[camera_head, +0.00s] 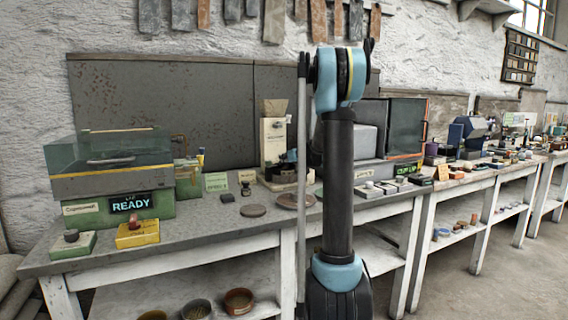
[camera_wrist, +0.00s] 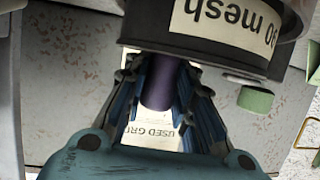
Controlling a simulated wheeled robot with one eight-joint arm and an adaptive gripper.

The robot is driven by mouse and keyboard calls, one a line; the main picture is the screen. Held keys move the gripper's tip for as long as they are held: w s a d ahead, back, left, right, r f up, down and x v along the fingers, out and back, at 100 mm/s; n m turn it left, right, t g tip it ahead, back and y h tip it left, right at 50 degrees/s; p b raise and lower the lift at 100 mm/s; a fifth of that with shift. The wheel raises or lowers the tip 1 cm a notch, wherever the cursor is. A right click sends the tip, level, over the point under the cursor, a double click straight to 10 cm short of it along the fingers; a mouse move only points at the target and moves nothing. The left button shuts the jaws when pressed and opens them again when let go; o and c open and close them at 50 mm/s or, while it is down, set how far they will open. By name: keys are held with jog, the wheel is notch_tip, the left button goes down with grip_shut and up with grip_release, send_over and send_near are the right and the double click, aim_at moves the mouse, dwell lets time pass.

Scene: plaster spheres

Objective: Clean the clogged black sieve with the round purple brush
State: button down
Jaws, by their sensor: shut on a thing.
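In the wrist view my gripper (camera_wrist: 160,82) is shut on a purple upright piece, the purple brush (camera_wrist: 158,92), held between its two ribbed blue fingers. A black sieve (camera_wrist: 215,54) with a cream label reading "90 mesh", upside down in this view, fills the top of the picture. The brush's upper end meets the sieve's lower edge in the picture; I cannot tell whether they touch. The bristles and the sieve's mesh are hidden. In the head view my arm stands in front of the bench, and I cannot make out the gripper, brush or sieve clearly.
A green machine (camera_head: 120,210) with a "READY" display stands at the bench's left. A yellow block (camera_head: 137,236) and dark round discs (camera_head: 253,211) lie on the bench (camera_head: 200,243). A paper reading "USED GR..." (camera_wrist: 150,138) shows behind my fingers. Bowls (camera_head: 239,301) stand on the lower shelf.

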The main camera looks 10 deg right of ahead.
jog(key=shift+s+d, duration=0.2)
jog(key=shift+s, duration=0.4)
jog(key=shift+s+d, duration=0.15)
jog(key=shift+s, duration=0.45)
jog(key=shift+f, duration=0.15)
jog(key=shift+w+a, duration=0.3)
jog(key=shift+w, duration=0.55)
jog(key=shift+w+a, duration=0.25)
jog(key=shift+w, duration=0.55)
jog(key=shift+s, duration=0.1)
jog(key=shift+s+d, duration=0.3)
jog(key=shift+s, duration=0.5)
jog(key=shift+s+d, duration=0.25)
jog(key=shift+s, duration=0.5)
